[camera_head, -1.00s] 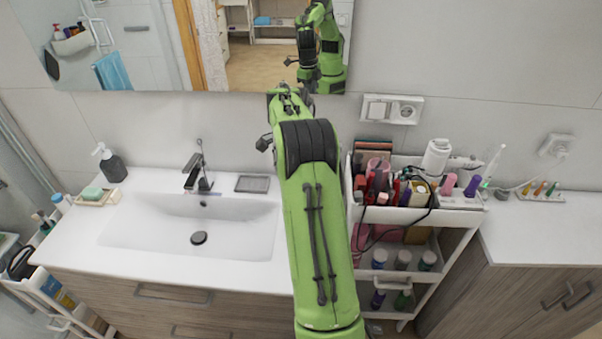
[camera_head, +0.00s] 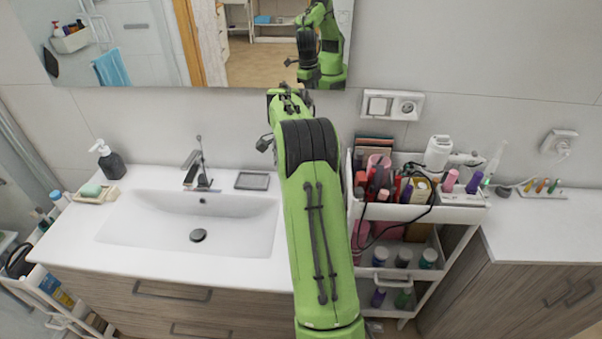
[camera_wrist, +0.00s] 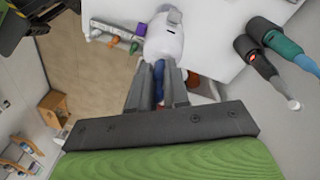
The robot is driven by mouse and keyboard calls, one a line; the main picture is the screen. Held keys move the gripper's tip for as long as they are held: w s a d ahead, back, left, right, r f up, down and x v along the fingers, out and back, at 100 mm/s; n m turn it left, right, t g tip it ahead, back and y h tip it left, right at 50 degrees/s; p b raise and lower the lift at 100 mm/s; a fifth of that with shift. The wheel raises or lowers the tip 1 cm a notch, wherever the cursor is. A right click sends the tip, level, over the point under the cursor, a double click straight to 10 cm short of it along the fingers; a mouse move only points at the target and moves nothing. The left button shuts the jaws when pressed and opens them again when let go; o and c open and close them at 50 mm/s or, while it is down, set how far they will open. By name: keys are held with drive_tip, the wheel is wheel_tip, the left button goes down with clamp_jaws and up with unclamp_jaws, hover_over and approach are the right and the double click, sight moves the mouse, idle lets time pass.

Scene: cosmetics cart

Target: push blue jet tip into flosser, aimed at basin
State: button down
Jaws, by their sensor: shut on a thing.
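In the wrist view my gripper (camera_wrist: 159,74) has its two grey fingers close together around a blue piece (camera_wrist: 158,82), which looks like the jet tip. Just beyond the fingertips is a rounded white body (camera_wrist: 164,36), probably the flosser. The blue piece lies in line with it, and the fingers hide where they meet, so I cannot tell whether it is seated. The basin (camera_head: 150,222) is at the left, with a dark drain.
A cart (camera_head: 395,213) packed with cosmetics stands right of my arm. The faucet (camera_head: 193,170), soap dispenser (camera_head: 110,163) and dark dish (camera_head: 252,181) are behind the basin. In the wrist view, dark cylinders (camera_wrist: 262,62) stand right of the fingers. A mirror hangs behind.

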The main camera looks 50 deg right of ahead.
drive_tip(key=shift+f+b, duration=0.3)
drive_tip(key=shift+f, duration=0.2)
drive_tip(key=c, duration=1)
unclamp_jaws()
drive_tip(key=shift+c, duration=0.2)
drive_tip(key=shift+r, duration=0.1)
drive_tip(key=shift+r, duration=0.1)
wheel_tip(320, 180, up, 16)
drive_tip(key=w+p, duration=0.1)
drive_tip(key=p, duration=0.4)
drive_tip(key=shift+w+a+f+p, duration=0.2)
drive_tip(key=shift+w+f+p, duration=0.05)
drive_tip(key=shift+p, duration=0.1)
